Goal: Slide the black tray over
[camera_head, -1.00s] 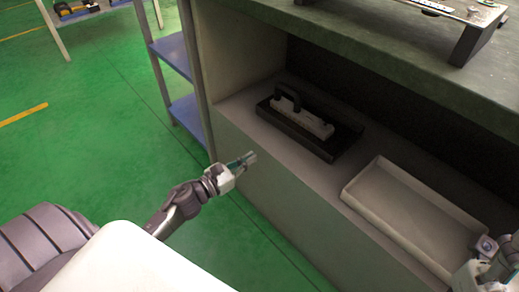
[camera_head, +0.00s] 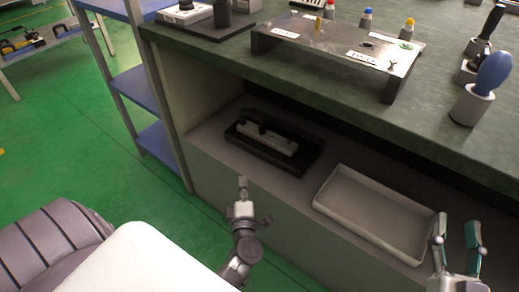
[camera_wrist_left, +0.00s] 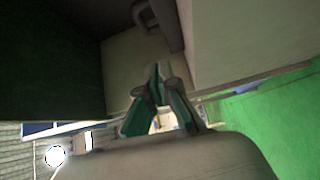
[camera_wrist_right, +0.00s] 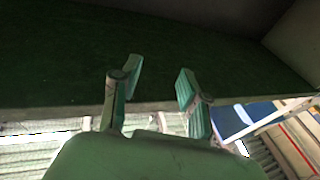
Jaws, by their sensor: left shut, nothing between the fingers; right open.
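The black tray (camera_head: 312,155) lies on the shelf under the workbench, with a light grey block-shaped part (camera_head: 268,140) in it and a black handle at its left. My left gripper (camera_head: 243,183) is shut and empty, in front of the shelf, below and apart from the tray in the head view. In the left wrist view its fingers (camera_wrist_left: 157,70) meet at the tips. My right gripper (camera_head: 455,218) is open and empty near the right end of the beige tray. Its spread fingers (camera_wrist_right: 157,68) also show in the right wrist view.
An empty beige tray (camera_head: 338,206) sits on the shelf to the right of the black tray. The green bench top (camera_head: 230,45) overhangs the shelf and holds a metal stand (camera_head: 340,45) and a blue-handled tool (camera_head: 492,72). A blue-shelved rack (camera_head: 158,142) stands at left.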

